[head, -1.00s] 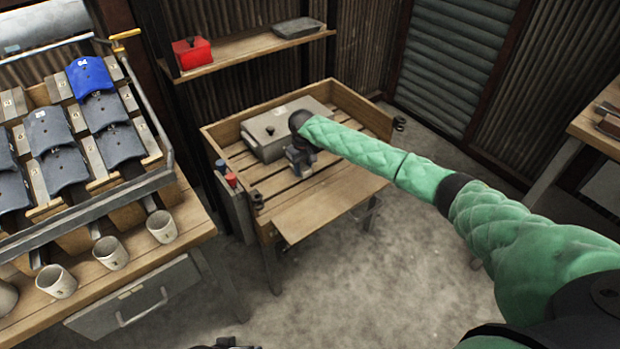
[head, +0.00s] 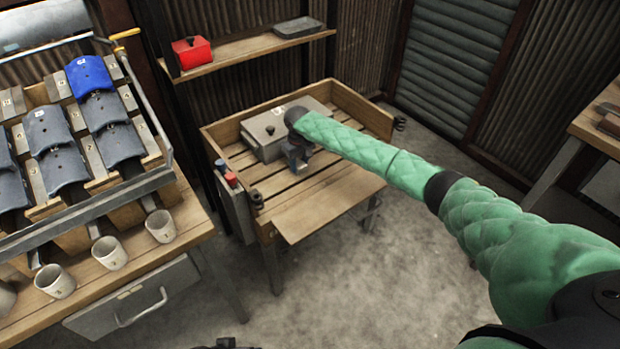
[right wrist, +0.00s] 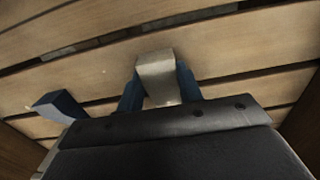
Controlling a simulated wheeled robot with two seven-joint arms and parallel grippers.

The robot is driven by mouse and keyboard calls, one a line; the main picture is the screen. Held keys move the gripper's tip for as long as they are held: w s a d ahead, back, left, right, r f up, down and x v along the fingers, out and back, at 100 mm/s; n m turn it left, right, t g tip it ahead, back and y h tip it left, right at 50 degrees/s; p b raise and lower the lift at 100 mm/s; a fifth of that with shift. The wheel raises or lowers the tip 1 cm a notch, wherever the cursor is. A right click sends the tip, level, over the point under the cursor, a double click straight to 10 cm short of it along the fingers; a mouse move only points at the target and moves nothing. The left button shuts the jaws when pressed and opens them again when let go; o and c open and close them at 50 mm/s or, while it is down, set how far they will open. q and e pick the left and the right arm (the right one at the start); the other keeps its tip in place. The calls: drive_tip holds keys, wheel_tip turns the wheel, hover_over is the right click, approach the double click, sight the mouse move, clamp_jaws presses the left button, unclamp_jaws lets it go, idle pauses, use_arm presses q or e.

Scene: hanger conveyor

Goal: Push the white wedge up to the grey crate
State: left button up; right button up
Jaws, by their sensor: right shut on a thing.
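The grey crate (head: 262,140), a lidded box with a dark knob, stands at the back left of the slatted wooden table. My right gripper (head: 297,160) points down just in front of the crate, near its right part. In the right wrist view its blue fingers (right wrist: 160,92) are shut on the white wedge (right wrist: 157,72), which looks pale grey there and sits low over the slats. In the head view the wedge is mostly hidden by the gripper. I cannot tell whether it touches the crate. My left gripper is not clearly visible.
The table has raised wooden sides (head: 360,108) and a flat front board (head: 322,208). Red and blue items sit at its left side. A shelf (head: 250,50) with a red box (head: 192,53) is behind. A rack and white cups (head: 109,252) stand left. Slats right of the gripper are clear.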

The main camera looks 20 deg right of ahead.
use_arm(q)
drive_tip(key=shift+f, duration=0.3)
use_arm(e)
drive_tip(key=shift+w+a, duration=0.2)
drive_tip(key=shift+w, duration=0.35)
drive_tip(key=shift+w+a, duration=0.2)
drive_tip(key=shift+w, duration=0.35)
drive_tip(key=o, duration=0.9)
use_arm(q)
drive_tip(key=shift+d+f, duration=0.1)
drive_tip(key=shift+d, duration=0.05)
use_arm(e)
wheel_tip(320, 180, up, 7)
drive_tip(key=shift+f+b, duration=0.2)
drive_tip(key=shift+b, duration=0.35)
use_arm(q)
drive_tip(key=shift+w+d+f+t+h, duration=0.15)
drive_tip(key=shift+w+d+f+t, duration=0.1)
drive_tip(key=shift+d+f, duration=0.4)
drive_tip(key=shift+w+d+f+t+h, duration=0.15)
drive_tip(key=shift+w+d+f, duration=0.15)
drive_tip(key=shift+f, duration=0.6)
use_arm(e)
drive_tip(key=shift+r, duration=0.65)
